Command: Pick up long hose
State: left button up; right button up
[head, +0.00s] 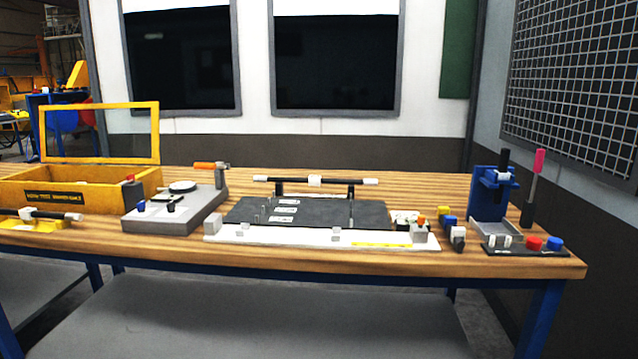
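A long, thin black hose-like piece (283,180) with white end fittings and a white block at its middle lies level across two short black uprights (351,190) at the back of a dark plate. A second black piece with white fittings (55,215) lies at the left over a yellow tray, cut off by the picture's left edge. I cannot tell for certain which is the long hose. Neither of my grippers shows in the head view.
The wooden bench (400,262) holds a yellow box (75,198), a grey fixture (170,217), a dark plate (245,212) and a white strip (290,238). A blue press-like stand (493,190) and small coloured parts stand at right. The bench's front edge is mostly bare.

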aim_at(312, 181)
jog(key=u, duration=2.1)
jog(key=i, duration=1.55)
jog(key=z, duration=2.7)
